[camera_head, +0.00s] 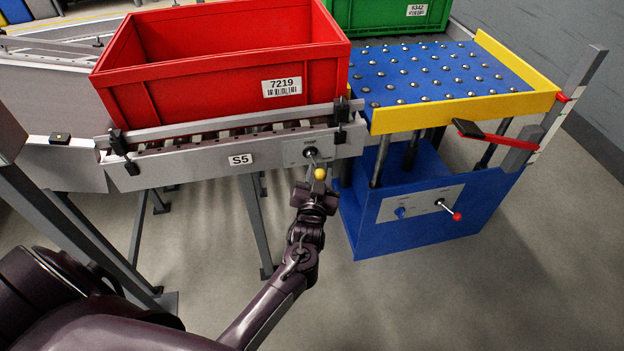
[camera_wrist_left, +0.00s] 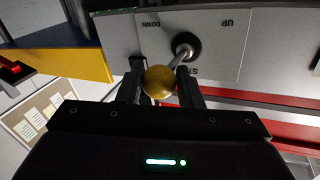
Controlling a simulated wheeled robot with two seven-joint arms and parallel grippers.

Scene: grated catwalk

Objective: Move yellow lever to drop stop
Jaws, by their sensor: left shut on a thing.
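The yellow lever knob (camera_head: 320,173) sticks out from a grey panel on the front of the conveyor marked S5. My left gripper (camera_head: 315,186) reaches up to it from below. In the left wrist view the yellow knob (camera_wrist_left: 159,82) sits between the two black fingers (camera_wrist_left: 160,88), which are shut on it. Its metal stem runs to a dark round boot (camera_wrist_left: 186,46) on the panel (camera_wrist_left: 215,45). The panel reads DOWN and UP, upside down in this view, with a third label partly hidden by the fingers and stem. My right gripper is not in view.
A red crate (camera_head: 215,94) labelled 7219 stands on the conveyor behind a raised rail (camera_head: 235,120). To the right is a blue ball-topped table (camera_head: 430,75) with yellow edges, and a red-knobbed lever (camera_head: 456,216) below. A green crate (camera_head: 395,14) stands behind. Floor in front is clear.

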